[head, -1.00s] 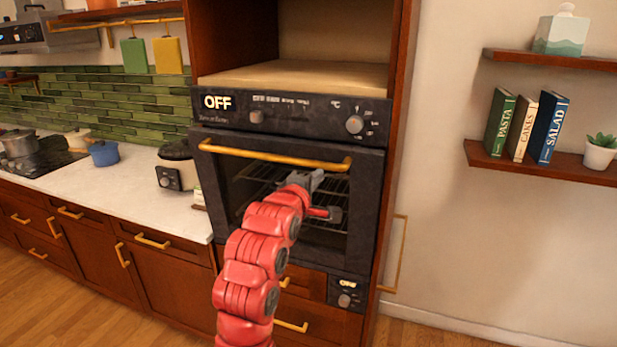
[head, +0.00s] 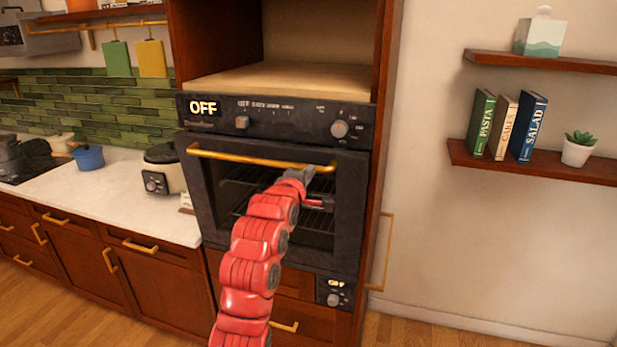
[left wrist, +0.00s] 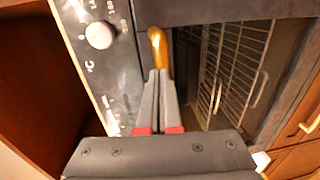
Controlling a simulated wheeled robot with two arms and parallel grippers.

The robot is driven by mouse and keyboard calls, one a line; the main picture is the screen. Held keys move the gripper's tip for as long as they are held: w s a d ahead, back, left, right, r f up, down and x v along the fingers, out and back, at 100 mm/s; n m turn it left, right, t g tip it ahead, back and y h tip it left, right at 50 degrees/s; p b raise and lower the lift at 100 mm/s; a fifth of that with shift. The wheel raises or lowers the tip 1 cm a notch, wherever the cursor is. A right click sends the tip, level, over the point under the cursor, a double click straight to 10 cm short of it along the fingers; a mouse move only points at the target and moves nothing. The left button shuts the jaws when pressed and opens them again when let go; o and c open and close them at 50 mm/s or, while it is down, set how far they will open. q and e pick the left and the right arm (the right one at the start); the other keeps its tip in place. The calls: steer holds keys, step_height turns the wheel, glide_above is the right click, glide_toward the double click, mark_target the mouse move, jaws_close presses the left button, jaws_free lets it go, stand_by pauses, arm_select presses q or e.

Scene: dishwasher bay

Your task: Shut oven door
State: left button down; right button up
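The dark oven door (head: 344,220) stands close to upright below the control panel (head: 290,115). I cannot tell whether a small gap is left along its top. Its gold handle (head: 245,157) runs across the top of the door. My left gripper (head: 305,174) is at the right part of the handle, in front of the door. In the left wrist view, the fingers of my left gripper (left wrist: 160,75) are together, with their tips at the gold handle (left wrist: 158,47). They do not clearly enclose it. My right gripper is not in view.
Wire racks (left wrist: 228,65) show inside the oven. The counter (head: 105,190) with a slow cooker (head: 163,170) and a blue pot (head: 89,157) lies at the left. Wall shelves (head: 530,163) with books and a plant are at the right. A lower drawer sits under the oven.

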mark_target(319, 157)
arm_select(q)
steer(key=w, duration=0.1)
steer(key=w+d+g+b, duration=0.1)
steer(key=w, duration=0.1)
steer(key=shift+w+d+r, duration=0.1)
steer(key=shift+w+r, duration=0.05)
steer(key=shift+r, duration=0.05)
steer(key=shift+w+d+r+b, duration=0.2)
steer(key=shift+r+b, duration=0.2)
steer(key=shift+r, duration=0.2)
steer(key=shift+s, duration=0.1)
